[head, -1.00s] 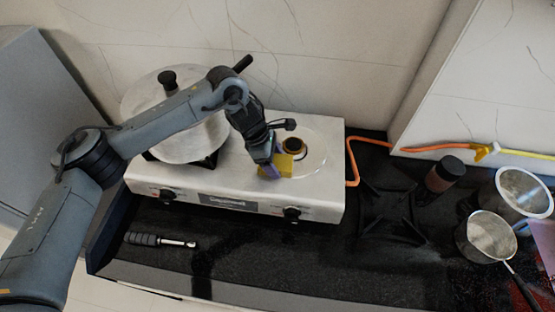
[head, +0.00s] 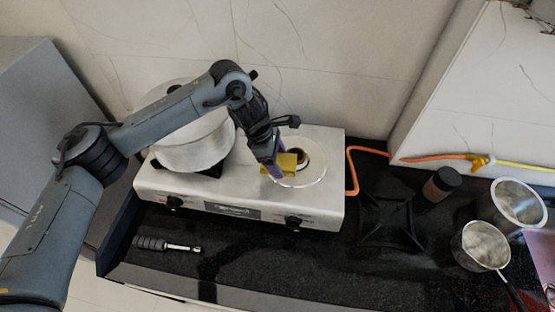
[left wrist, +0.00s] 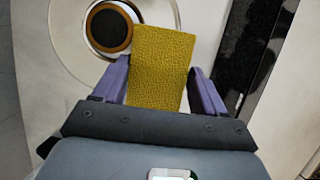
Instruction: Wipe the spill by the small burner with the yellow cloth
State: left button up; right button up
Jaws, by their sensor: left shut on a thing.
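My left gripper (head: 272,168) is shut on the yellow cloth (head: 287,162) at the front-left of the small burner (head: 304,158). In the left wrist view, the yellow cloth (left wrist: 160,65) spans the space between the purple fingers (left wrist: 158,88) and reaches forward over the stove top. I cannot make out the spill clearly; the cloth and gripper hide part of the stove top. I cannot tell whether the cloth touches the metal. My right gripper is not in view.
A large pot (head: 190,150) stands on the stove's (head: 150,180) left side, partly behind my left arm. A dark-handled tool (head: 165,244) lies on the black counter in front. An orange hose (head: 352,165), a black trivet (head: 388,220), a jar (head: 441,184) and pans (head: 485,243) are right.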

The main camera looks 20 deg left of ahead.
pick_arm(q)
jog(key=shift+r, duration=0.1)
jog(key=shift+r+p, duration=1.05)
jog(key=shift+r, duration=0.4)
